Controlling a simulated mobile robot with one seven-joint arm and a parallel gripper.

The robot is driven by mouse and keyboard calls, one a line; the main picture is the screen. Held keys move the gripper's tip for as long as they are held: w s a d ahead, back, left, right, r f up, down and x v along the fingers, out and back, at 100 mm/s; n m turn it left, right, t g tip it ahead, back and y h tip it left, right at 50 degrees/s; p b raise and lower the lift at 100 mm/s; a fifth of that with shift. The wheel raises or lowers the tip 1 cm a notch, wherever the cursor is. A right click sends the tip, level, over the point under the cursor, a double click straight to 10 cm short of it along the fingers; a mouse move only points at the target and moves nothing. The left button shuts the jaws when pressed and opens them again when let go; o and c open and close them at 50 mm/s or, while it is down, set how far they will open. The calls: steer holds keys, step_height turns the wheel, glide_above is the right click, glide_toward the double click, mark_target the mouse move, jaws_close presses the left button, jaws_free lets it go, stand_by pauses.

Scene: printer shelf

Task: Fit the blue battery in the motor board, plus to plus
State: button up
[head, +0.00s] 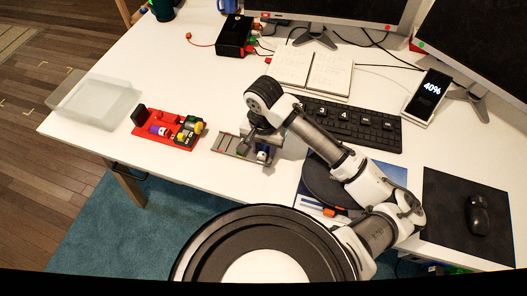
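A red board (168,138) lies on the white desk, left of centre. It carries a black upright block (139,114), a purple-blue and white cylinder (159,131) and several yellow and green parts on its right. To its right is a grey slotted tray (228,144). A small blue and white piece (262,156), perhaps a battery, shows at the tray's right end. My gripper (259,146) points down at this end, close to that piece. The fingers are small and partly hidden by my wrist, so I cannot tell whether they hold it. Plus and minus marks are too small to read.
A clear shallow bin (96,101) stands at the far left. Behind my arm are an open notebook (312,70), a black keyboard (355,125) and a black box (234,37) with cables. A phone (428,97) and mouse (479,214) are right. Desk is clear between bin and box.

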steer(key=shift+c, duration=0.5)
jaws_close()
steer(key=shift+r+p, duration=3.2)
steer(key=shift+r, duration=0.4)
steer(key=shift+f, duration=0.1)
